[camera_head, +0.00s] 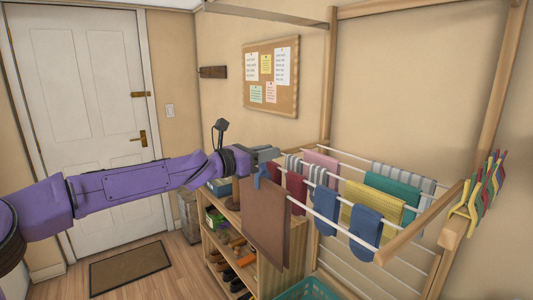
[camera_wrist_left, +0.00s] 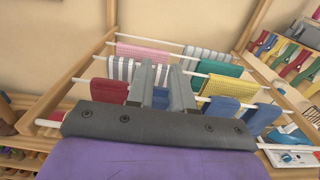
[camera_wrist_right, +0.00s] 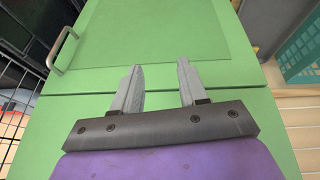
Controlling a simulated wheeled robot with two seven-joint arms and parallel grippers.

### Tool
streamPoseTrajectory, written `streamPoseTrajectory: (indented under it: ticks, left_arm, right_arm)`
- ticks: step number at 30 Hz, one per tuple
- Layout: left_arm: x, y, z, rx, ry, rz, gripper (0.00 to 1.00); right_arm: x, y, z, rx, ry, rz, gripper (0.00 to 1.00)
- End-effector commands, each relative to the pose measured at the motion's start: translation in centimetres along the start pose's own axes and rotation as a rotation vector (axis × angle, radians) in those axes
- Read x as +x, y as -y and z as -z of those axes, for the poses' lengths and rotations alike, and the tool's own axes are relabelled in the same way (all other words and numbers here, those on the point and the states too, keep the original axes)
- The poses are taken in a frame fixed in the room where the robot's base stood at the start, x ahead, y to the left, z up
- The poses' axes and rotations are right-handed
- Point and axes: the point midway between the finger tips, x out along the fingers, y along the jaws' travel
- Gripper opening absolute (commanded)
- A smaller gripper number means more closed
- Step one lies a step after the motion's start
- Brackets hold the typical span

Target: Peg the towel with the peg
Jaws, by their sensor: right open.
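A brown towel (camera_head: 265,225) hangs over the front of the wooden drying rack, its top edge just below my left gripper. My left gripper (camera_head: 268,155) is at the front left of the rack. A small blue peg (camera_head: 261,173) shows at its fingertips, against the towel's top edge. In the left wrist view the blue peg (camera_wrist_left: 158,98) fills the gap between the fingers (camera_wrist_left: 160,88). I cannot tell whether the peg grips the towel, as the gripper hides the spot. My right gripper (camera_wrist_right: 160,88) is open and empty, over a green panel.
The rack's white rails hold several cloths, such as a yellow one (camera_head: 374,218) and a teal one (camera_head: 392,190). Coloured hanger-like pieces (camera_head: 480,195) hang at the right. A wooden shoe shelf (camera_head: 228,250) stands below. In the right wrist view the green panel (camera_wrist_right: 150,40) has a metal handle.

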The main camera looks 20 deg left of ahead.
Motion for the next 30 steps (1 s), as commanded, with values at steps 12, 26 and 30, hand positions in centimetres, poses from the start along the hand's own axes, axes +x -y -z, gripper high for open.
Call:
streamPoseTrajectory:
  ticks: [12,26,30]
  left_arm:
    - [-0.3,0.0,-0.1,0.001,0.001,-0.001,0.51]
    - [-9.3,0.0,-0.2,0.003,0.003,-0.001,0.51]
    - [-10.4,0.0,-0.1,0.000,0.002,-0.001,0.51]
  right_arm:
    - [0.1,0.0,0.0,0.000,0.000,0.000,0.43]
    - [0.7,0.1,-0.3,0.000,0.000,0.000,0.43]
    - [0.7,0.1,-0.3,0.000,0.000,0.000,0.43]
